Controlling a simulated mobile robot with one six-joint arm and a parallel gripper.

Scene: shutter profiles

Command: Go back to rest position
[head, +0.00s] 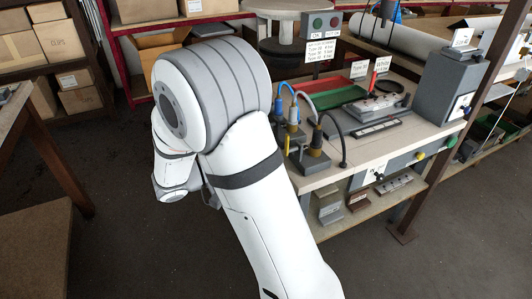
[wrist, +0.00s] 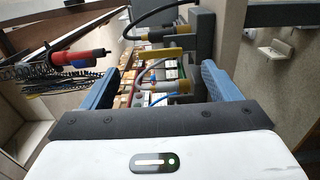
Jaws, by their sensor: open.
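My gripper (wrist: 160,75) is open. Its two blue fingers stand wide apart in the wrist view, with nothing clamped between them. Beyond and between the fingers are cable plugs with grey and yellow bodies (wrist: 178,86) and a yellow part (wrist: 158,55). In the head view my white arm is bent near the middle and left of the workbench (head: 375,150). The gripper itself is hidden there behind the arm.
The bench carries several cable plugs (head: 317,140), a green tray (head: 335,97), a metal fixture (head: 385,105) and a grey box (head: 445,90). A red-handled tool (wrist: 88,57) hangs by a coiled cord. Shelves with cardboard boxes (head: 62,40) stand back left.

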